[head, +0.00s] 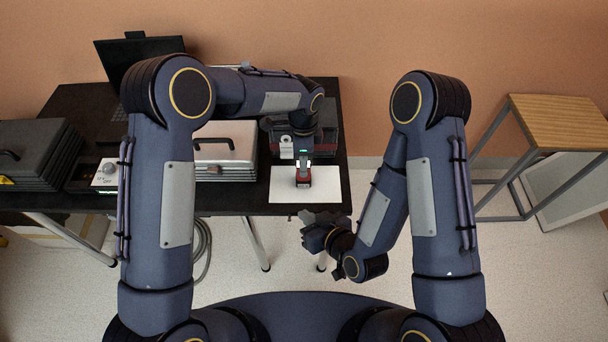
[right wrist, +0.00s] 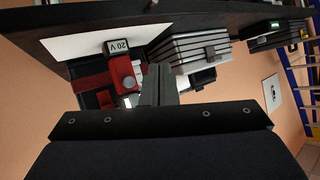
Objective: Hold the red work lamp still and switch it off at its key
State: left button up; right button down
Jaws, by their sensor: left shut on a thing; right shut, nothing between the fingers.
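The red work lamp (head: 303,181) stands on a white sheet (head: 328,186) near the front edge of the black table. My left gripper (head: 303,166) comes down over the lamp from above and is shut on it. In the right wrist view the lamp (right wrist: 121,70) shows red, with a dark block marked "20 V" and a small round grey piece, perhaps its key. My right gripper (head: 308,219) is shut and empty, in front of the table edge and apart from the lamp. Its closed fingers (right wrist: 156,82) show in the right wrist view.
A silver case (head: 226,145) lies left of the sheet, with a boxy device with a dial (head: 106,174) farther left. A dark red-and-black box (head: 324,138) stands behind the lamp. A wood-topped stand (head: 562,122) is at the right. Open floor lies between stand and table.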

jog(key=shift+w+a+f, duration=0.1)
jog(key=shift+w, duration=4.2)
jog(key=shift+w, duration=0.1)
jog(key=shift+w, duration=0.3)
jog(key=shift+w, duration=0.55)
jog(key=shift+s, duration=1)
jog(key=shift+s, duration=3)
